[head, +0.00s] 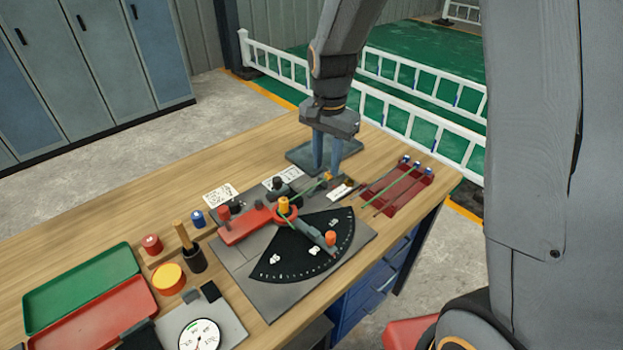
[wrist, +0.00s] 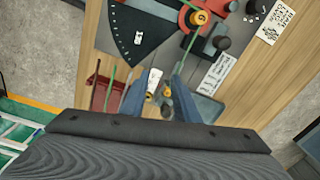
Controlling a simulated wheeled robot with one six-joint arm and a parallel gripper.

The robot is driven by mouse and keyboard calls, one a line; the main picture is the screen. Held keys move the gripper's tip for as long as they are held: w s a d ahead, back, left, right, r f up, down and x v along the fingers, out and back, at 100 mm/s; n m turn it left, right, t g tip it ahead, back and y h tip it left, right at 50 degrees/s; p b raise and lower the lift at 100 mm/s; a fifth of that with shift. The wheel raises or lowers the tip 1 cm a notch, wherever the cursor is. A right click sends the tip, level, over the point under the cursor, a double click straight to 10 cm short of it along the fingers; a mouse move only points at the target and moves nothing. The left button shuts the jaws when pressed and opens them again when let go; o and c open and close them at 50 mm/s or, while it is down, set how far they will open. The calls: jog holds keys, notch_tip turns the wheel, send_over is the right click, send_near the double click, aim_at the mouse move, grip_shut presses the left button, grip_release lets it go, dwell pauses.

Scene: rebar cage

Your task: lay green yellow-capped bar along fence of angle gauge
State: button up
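The angle gauge is a grey plate with a black fan-shaped scale (head: 305,248), a red fence (head: 245,226) and a swinging arm with orange knobs. A thin green bar (head: 308,190) runs from near the pivot towards the back right, with a yellow end (head: 327,176) below my gripper (head: 326,166). In the wrist view the green bar (wrist: 191,45) slants down towards my gripper (wrist: 164,72). The two blue fingers stand apart, with a gap between them. A small yellowish piece (wrist: 167,92) shows between them. Whether the fingers touch the bar is unclear.
A dark red rack (head: 408,190) with several thin bars stands right of the gauge. Green (head: 80,285) and red (head: 105,318) trays, a dial (head: 200,334) and small pots lie at the left. A blue-grey stand (head: 300,156) is behind my gripper. Bare wood shows at the back left.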

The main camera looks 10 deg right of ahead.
jog(key=w+a+m+p, duration=0.1)
jog(key=w+a+m, duration=0.2)
jog(key=w, duration=0.1)
jog(key=f+b, duration=0.2)
jog(key=f, duration=0.1)
jog(key=f+b, duration=0.2)
jog(key=f, duration=0.1)
jog(key=f+b, duration=0.2)
jog(key=f, duration=0.2)
jog(key=shift+s+a, duration=0.2)
jog(key=shift+s, duration=0.05)
grip_shut()
jog(key=shift+w+a+r, duration=0.1)
jog(key=shift+a+r, duration=0.05)
jog(key=shift+a, duration=0.15)
dwell(0.4)
jog(key=shift+r, duration=0.1)
